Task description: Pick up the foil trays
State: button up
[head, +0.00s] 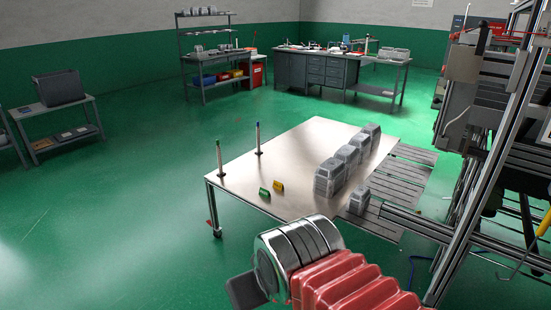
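Several grey, silvery block-like stacks, which look like the foil trays (328,179), stand in a row along the right side of the metal table (270,157). One smaller grey piece (359,201) sits apart, nearer to me, at the table's right edge beside the slatted surface. My arm, with red bellows and a shiny metal cylinder, enters at the bottom middle, in front of the table and apart from the trays. A dark flat part of my gripper (244,290) shows at its left. Its fingers cannot be made out, and no tray shows in it.
Two upright posts (220,160) and small green and yellow markers (265,193) stand on the table's left part. The table's middle is bare. A metal machine frame (490,170) and slatted platform (408,172) crowd the right. Green floor is open at left; shelves and workbenches (335,70) stand behind.

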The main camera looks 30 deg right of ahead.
aim_at(358, 201)
jog(key=u, duration=0.05)
jog(key=i, duration=2.3)
jog(key=z, duration=0.8)
jog(key=i, duration=0.55)
jog(key=z, duration=0.9)
jog(key=i, duration=0.65)
jog(key=z, duration=0.35)
